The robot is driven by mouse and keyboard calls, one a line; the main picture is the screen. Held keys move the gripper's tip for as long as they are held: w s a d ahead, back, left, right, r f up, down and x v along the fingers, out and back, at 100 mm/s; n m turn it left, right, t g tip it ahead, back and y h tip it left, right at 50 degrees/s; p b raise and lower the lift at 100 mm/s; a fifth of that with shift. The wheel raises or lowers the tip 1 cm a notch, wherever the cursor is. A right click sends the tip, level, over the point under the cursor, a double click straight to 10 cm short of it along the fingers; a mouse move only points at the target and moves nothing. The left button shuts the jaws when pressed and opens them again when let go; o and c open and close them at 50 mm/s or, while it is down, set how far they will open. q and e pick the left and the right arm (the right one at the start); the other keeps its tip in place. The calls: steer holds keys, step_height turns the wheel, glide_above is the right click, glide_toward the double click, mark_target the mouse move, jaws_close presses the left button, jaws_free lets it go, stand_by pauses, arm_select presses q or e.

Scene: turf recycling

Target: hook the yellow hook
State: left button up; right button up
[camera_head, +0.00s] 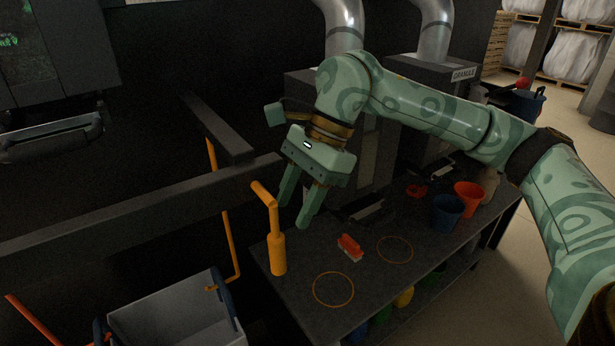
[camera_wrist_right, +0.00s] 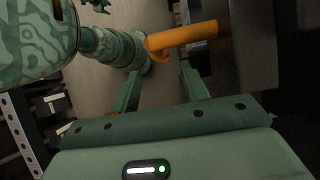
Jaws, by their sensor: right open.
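A yellow-orange hook (camera_head: 278,252) with a thick cylindrical lower part and a bent top stands upright at the left end of the dark bench. Its bent end also shows in the right wrist view (camera_wrist_right: 185,38), beyond the fingertips. My right gripper (camera_head: 296,211) is open and empty, with its fingers pointing down, just right of the hook's upper part. In the wrist view its two fingers (camera_wrist_right: 161,76) are spread with nothing between them. Whether a finger touches the hook I cannot tell. My left gripper does not show.
The dark bench (camera_head: 300,297) carries a red-and-white brush (camera_head: 350,247), a blue cup (camera_head: 447,212) and a red cup (camera_head: 469,194). A dark beam (camera_head: 140,208) and a thin orange rod (camera_head: 229,235) lie left. A grey bin (camera_head: 175,312) stands lower left.

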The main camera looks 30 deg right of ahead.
steer(key=v, duration=0.5)
steer(key=shift+r, duration=0.15)
stand_by(0.3)
